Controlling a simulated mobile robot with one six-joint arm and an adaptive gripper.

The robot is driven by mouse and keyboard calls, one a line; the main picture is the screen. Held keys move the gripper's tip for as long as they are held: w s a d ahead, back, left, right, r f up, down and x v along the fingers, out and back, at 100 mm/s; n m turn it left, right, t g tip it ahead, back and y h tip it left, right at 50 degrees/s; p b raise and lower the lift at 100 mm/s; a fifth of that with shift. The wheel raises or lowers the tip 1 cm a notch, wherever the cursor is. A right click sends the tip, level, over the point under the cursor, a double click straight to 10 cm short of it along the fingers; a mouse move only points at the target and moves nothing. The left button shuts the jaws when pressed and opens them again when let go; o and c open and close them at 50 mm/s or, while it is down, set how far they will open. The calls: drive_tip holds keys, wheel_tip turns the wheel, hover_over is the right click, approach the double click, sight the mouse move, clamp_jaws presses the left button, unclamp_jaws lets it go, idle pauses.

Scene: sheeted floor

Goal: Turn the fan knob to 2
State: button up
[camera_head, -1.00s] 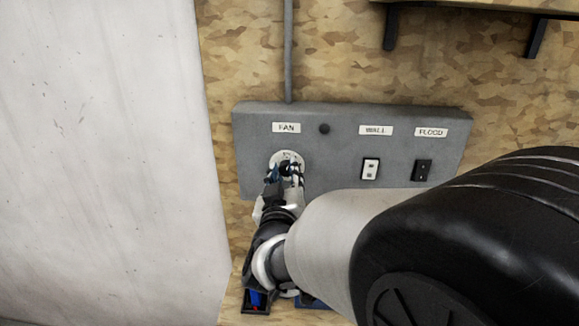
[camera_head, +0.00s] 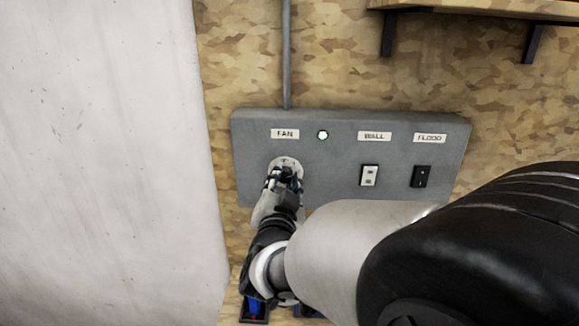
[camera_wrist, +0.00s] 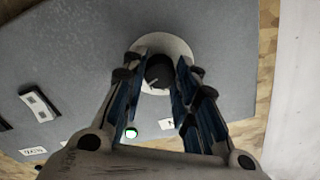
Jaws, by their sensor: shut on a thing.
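The fan knob is a dark round knob (camera_wrist: 159,72) on a pale round dial plate (camera_head: 288,162), below the FAN label (camera_head: 285,133) on a grey panel (camera_head: 330,155). My gripper (camera_head: 284,172) is at the dial in the head view and hides most of the knob. In the wrist view my gripper (camera_wrist: 159,85) has its two blue-lined fingers on either side of the knob, shut on it. A pale pointer line shows on the knob's face. The dial's numbers are too small or hidden to read. A round lamp (camera_head: 322,134) right of the FAN label glows green.
A white WALL switch (camera_head: 369,175) and a black FLOOD switch (camera_head: 420,176) sit to the right on the panel. A shelf (camera_head: 480,4) on black brackets is above. Small bins (camera_head: 254,308) with blue items stand below. A pale wall (camera_head: 100,160) is left.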

drive_tip(key=shift+r+m, duration=0.1)
drive_tip(key=shift+m, duration=0.8)
drive_tip(key=o, duration=1.1)
drive_tip(key=s, duration=1.2)
drive_tip(key=shift+a, duration=0.2)
